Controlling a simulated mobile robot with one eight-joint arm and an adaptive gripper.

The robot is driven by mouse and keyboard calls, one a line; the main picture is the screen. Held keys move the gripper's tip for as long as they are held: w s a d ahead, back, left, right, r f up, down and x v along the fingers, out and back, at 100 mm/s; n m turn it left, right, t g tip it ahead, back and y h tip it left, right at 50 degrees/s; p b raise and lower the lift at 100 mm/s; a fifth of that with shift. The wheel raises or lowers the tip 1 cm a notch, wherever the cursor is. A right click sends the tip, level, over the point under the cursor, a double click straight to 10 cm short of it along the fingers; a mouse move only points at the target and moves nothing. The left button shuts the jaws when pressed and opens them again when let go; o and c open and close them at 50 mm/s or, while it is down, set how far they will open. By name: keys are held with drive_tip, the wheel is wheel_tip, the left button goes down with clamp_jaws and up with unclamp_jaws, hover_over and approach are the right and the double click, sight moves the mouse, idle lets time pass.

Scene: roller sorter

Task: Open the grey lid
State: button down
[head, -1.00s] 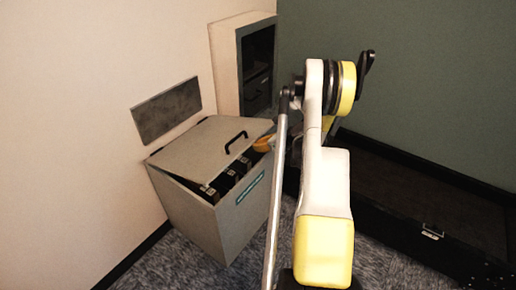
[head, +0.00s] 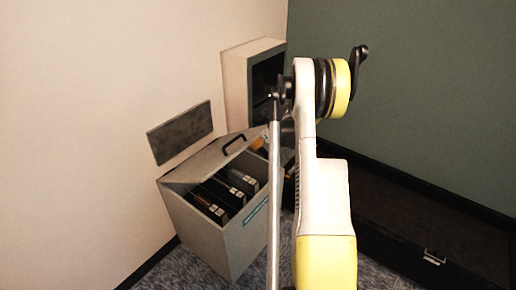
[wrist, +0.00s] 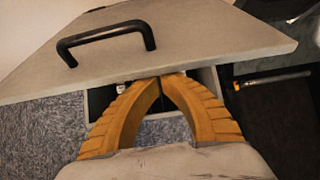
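The grey lid (head: 207,161) of a grey box (head: 215,240) is raised and tilted, with its front edge well above the box. A black handle (head: 233,142) sits on its top, and the handle also shows in the wrist view (wrist: 105,38). My gripper (wrist: 162,77) has its orange fingers brought together at the tips. The tips are at the lid's front edge, below the handle; I cannot tell whether they touch its underside. In the head view an orange finger (head: 257,143) shows beside the lid's right corner, and my arm hides the rest.
Several black items (head: 222,196) stand inside the box. A pale cabinet (head: 238,85) with a dark front is behind it, and a grey plate (head: 180,132) is on the wall. A low dark case (head: 400,215) lies on the right.

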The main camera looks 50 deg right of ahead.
wheel_tip(320, 180, down, 4)
drive_tip(key=s+f+b, duration=0.1)
drive_tip(key=s+b, duration=0.1)
drive_tip(key=b, duration=0.2)
drive_tip(key=p+v, duration=0.5)
drive_tip(key=v, duration=0.6)
drive_tip(key=shift+w+r, duration=0.2)
drive_tip(key=shift+r, duration=0.25)
drive_tip(key=shift+d, duration=0.1)
drive_tip(key=a+r+n+g, duration=0.1)
drive_tip(key=a+r+n, duration=0.7)
drive_tip(key=a, duration=0.5)
drive_tip(key=a+r+n, duration=0.8)
drive_tip(key=a, duration=0.6)
drive_tip(key=s+a+r+n, duration=0.1)
drive_tip(key=s+a+n, duration=1.4)
drive_tip(key=a+n, duration=0.4)
drive_tip(key=shift+a+r+t+h, duration=0.4)
drive_tip(key=shift+a, duration=0.05)
